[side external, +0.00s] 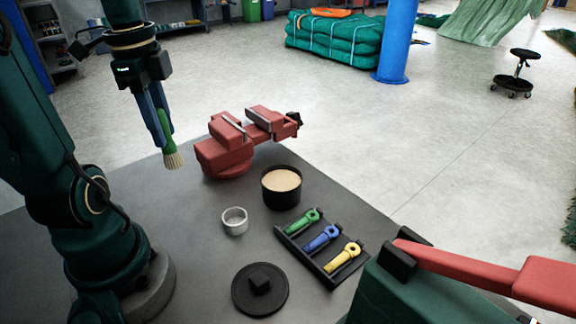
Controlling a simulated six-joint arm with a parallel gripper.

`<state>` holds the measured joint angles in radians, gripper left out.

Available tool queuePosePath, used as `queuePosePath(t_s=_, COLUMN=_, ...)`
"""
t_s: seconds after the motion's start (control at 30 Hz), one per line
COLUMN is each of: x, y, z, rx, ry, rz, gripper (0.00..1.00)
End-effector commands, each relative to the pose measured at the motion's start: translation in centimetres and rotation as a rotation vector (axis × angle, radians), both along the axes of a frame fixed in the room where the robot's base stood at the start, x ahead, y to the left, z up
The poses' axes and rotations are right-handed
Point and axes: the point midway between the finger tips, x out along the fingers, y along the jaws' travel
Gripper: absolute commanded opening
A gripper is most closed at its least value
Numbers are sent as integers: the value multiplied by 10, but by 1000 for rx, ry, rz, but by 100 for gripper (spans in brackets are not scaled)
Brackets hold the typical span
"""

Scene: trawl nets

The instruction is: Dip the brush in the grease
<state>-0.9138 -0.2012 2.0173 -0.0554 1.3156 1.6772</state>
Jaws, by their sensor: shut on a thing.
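A brush (173,159) with a green handle and pale bristles hangs bristles down from my gripper (163,122). My gripper is shut on its handle, and the fingers hide the upper part. The brush appears above the grey table, left of the red vise; its exact height is hard to judge. The grease, a tan fill in a black round pot (281,190), stands uncovered on the table, to the right of and lower in the picture than the brush. The bristles are clear of the pot.
A red vise (224,155) stands at the table's back edge. A small metal ring or cup (235,221), a black knobbed lid (260,288) and a black rack (291,250) with green, blue and yellow pieces lie nearer. A green-and-red device (398,290) occupies the front right.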

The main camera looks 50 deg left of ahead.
Motion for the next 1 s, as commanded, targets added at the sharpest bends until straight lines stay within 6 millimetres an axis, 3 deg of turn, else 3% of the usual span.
queuePosePath(t_s=0.3, x=68, y=-5, z=9, rx=-46, ry=-95, rz=93, gripper=0)
queuePosePath(t_s=0.43, x=104, y=-22, z=11, rx=-64, ry=-135, rz=93, gripper=0)
queuePosePath(t_s=0.6, x=143, y=-57, z=9, rx=-95, ry=-190, rz=48, gripper=0)
queuePosePath(t_s=0.73, x=151, y=-80, z=3, rx=-124, ry=-230, rz=-14, gripper=0)
queuePosePath(t_s=1.0, x=152, y=-84, z=-4, rx=-143, ry=-262, rz=-34, gripper=0)
